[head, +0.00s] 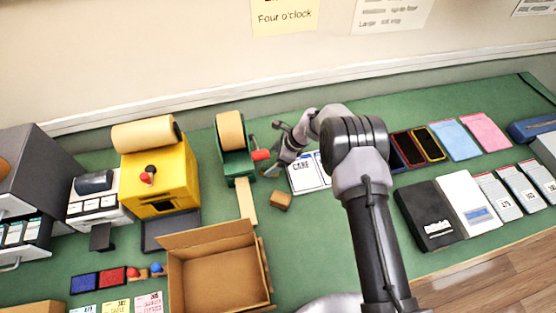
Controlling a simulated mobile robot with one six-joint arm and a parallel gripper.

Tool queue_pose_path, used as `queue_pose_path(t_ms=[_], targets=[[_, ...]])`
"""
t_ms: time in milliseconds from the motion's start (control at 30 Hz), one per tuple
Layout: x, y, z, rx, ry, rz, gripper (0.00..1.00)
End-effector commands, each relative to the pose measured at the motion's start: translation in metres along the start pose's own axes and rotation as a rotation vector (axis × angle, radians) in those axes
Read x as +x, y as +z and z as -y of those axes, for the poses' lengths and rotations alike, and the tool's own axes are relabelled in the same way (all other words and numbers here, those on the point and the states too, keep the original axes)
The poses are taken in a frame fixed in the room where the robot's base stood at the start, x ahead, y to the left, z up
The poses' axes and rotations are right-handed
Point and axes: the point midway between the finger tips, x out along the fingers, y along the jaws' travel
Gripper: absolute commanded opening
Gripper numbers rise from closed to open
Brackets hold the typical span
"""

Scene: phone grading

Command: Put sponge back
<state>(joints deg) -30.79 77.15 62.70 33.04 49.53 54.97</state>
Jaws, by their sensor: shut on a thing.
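My gripper (271,150) is left of my dark wrist, above the back middle of the green table, with its fingers toward the left. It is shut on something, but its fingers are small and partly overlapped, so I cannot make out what. A small brown block (281,201) lies on the table just below the gripper in the picture, apart from it. It may be the sponge, but I cannot tell. A green dispenser (236,165) with a tan roll stands left of the gripper, and its red handle (261,155) is close to the fingers.
A yellow machine (160,182) and an open cardboard box (218,275) stand to the left. A white card (308,174) is partly behind my wrist. Phones, coloured cloths (483,132) and label cards (497,194) lie right. Green table between box and arm is clear.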

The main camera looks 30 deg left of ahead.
Motion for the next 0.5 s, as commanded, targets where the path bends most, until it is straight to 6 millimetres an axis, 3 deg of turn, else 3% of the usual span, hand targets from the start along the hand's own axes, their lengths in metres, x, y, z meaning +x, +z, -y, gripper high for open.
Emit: queue_pose_path(t_ms=[233,267,300,500], targets=[[0.0039,-0.0016,-0.0004,-0.002,0.001,0.0,0.47],[0.0029,-0.001,-0.0004,-0.001,0.001,0.0,0.91],[0.0025,-0.0009,-0.0004,-0.001,0.001,0.0,0.98],[0.0022,-0.0007,-0.0005,-0.002,0.001,0.0,1.0]])
